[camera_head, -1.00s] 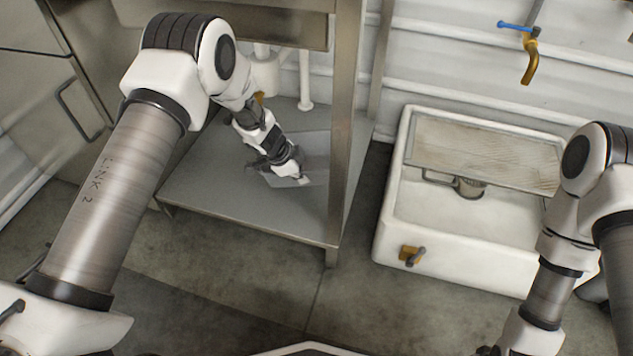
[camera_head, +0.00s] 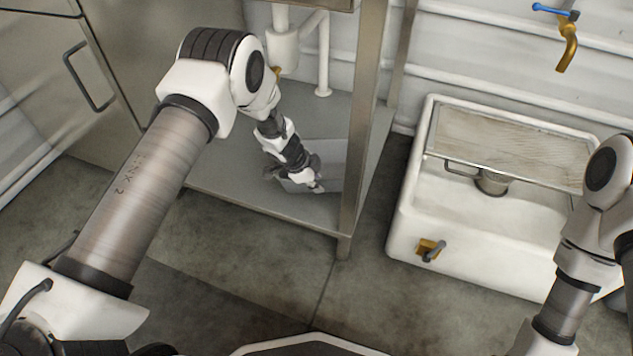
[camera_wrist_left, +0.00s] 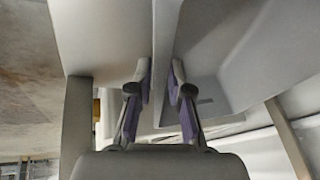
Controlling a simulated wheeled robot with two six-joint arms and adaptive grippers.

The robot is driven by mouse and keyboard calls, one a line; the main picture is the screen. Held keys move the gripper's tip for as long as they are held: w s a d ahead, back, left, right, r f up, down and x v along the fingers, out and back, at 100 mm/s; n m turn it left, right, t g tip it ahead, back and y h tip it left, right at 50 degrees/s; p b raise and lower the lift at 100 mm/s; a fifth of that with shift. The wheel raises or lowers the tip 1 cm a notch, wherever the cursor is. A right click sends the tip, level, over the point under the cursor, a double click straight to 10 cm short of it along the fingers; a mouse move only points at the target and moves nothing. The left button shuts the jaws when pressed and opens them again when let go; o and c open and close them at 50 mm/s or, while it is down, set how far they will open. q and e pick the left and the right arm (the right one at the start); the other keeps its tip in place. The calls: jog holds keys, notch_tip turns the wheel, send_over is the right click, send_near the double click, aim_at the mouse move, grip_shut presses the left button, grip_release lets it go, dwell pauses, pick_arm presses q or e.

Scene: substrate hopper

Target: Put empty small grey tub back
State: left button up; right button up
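The small grey tub (camera_head: 329,158) is on the grey lower shelf of the steel stand, partly hidden behind my left gripper. My left gripper (camera_head: 318,187) points down at the tub's near side. In the left wrist view the tub (camera_wrist_left: 250,55) fills the upper right, with a smooth, empty-looking inside. The two fingers of my left gripper (camera_wrist_left: 161,78) stand apart there, with a visible gap between them. The tub's edge runs near this gap; I cannot tell whether either finger touches it. My right arm enters at the right, its gripper out of view.
The shelf (camera_head: 235,190) has bare room left of the tub. A steel post (camera_head: 362,120) stands close to its right. A white sink (camera_head: 405,225) with a board (camera_head: 505,145) is further right. White pipes (camera_head: 323,60) hang behind the shelf.

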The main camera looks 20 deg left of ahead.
pick_arm(q)
jog(key=shift+r, duration=0.1)
jog(key=p+v, duration=0.7)
jog(key=v, duration=0.5)
jog(key=s+d+f+n+g, duration=0.1)
jog(key=s+d+f+n, duration=0.15)
jog(key=s, duration=0.35)
jog(key=s+d+f+n, duration=0.1)
jog(key=s+f+n, duration=0.2)
jog(key=s, duration=0.4)
jog(key=s+d+f+n+g, duration=0.1)
jog(key=s+f+n, duration=0.15)
jog(key=s, duration=0.35)
jog(key=s+a+n+g+y, duration=0.1)
jog(key=s+a+n+y, duration=0.15)
jog(key=s, duration=0.55)
jog(key=s+a+n+g+y, duration=0.1)
jog(key=s+a+n, duration=0.25)
jog(key=s, duration=0.45)
notch_tip(320, 180, up, 41)
jog(key=p, duration=4)
jog(key=shift+w+n, duration=0.25)
jog(key=shift+n, duration=0.05)
jog(key=shift+d+f, duration=0.1)
